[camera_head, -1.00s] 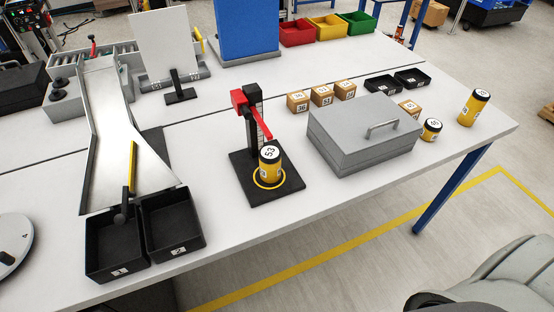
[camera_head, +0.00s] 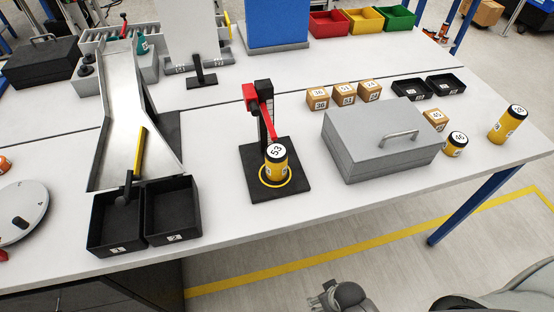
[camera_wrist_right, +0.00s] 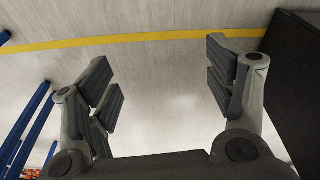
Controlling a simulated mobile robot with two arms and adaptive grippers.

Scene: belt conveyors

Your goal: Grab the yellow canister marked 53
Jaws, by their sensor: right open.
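The yellow canister marked 53 (camera_head: 276,163) stands upright inside a yellow ring on a black base plate (camera_head: 296,187), in front of a red and black post (camera_head: 262,115). It has a black top with a white label. My right gripper (camera_head: 338,297) shows at the bottom of the head view, beyond the table's front edge and apart from the canister. In the right wrist view my right gripper (camera_wrist_right: 165,90) is open and empty, with floor between its fingers. My left gripper is not in view.
A grey metal box (camera_head: 382,150) stands right of the canister, with yellow canisters marked 46 (camera_head: 454,145) and 28 (camera_head: 507,125) beyond. Black bins (camera_head: 117,222) and a chute (camera_head: 125,120) stand left. Bare table lies in front of the base plate.

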